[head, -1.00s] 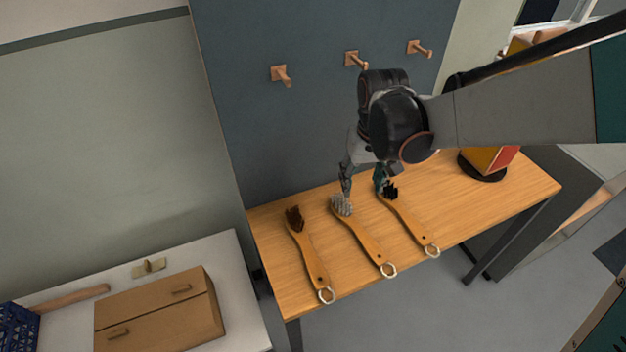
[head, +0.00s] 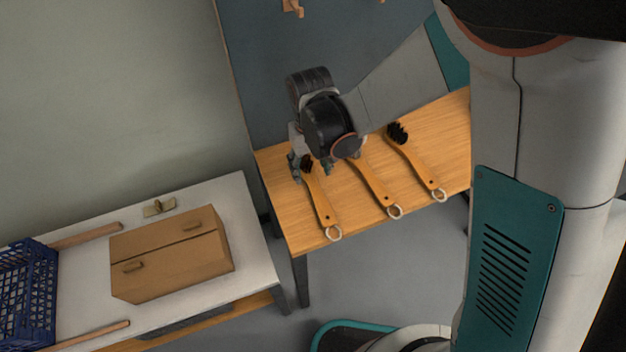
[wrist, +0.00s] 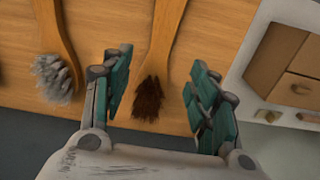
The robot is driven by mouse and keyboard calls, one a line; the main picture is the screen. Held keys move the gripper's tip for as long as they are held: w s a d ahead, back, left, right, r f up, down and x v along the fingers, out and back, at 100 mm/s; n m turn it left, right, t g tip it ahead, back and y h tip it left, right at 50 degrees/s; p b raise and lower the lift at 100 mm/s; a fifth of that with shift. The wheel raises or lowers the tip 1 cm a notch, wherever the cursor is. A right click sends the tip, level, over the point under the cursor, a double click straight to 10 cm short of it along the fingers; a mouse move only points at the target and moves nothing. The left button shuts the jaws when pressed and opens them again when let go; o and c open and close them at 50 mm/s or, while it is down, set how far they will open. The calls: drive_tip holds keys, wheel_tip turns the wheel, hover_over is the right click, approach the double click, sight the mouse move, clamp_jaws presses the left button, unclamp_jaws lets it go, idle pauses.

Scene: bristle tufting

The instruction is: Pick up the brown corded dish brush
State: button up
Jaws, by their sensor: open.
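The brown corded dish brush (head: 319,201) lies on the wooden table, the leftmost of three brushes. It has a wooden handle and a pale cord loop at the near end. In the wrist view its brown bristle head (wrist: 149,98) lies between my open fingers, with the handle (wrist: 164,45) running away from them. My gripper (head: 311,176) is over the bristle end in the head view and partly hides it. In the wrist view my gripper (wrist: 160,98) is open and empty, its teal pads apart from the brush on both sides. I cannot tell its height above the table.
A grey-bristled brush (wrist: 54,72) lies beside it; a black-bristled brush (head: 414,160) lies further right. A dark panel with pegs (head: 292,8) stands behind.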

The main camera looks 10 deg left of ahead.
sight(313, 183)
wheel_tip(313, 183, down, 6)
drive_tip(key=b, duration=0.2)
drive_tip(key=shift+d+r+b, duration=0.15)
drive_tip(key=shift+b, duration=0.15)
drive_tip(key=shift+r, duration=0.1)
drive_tip(key=c, duration=1.2)
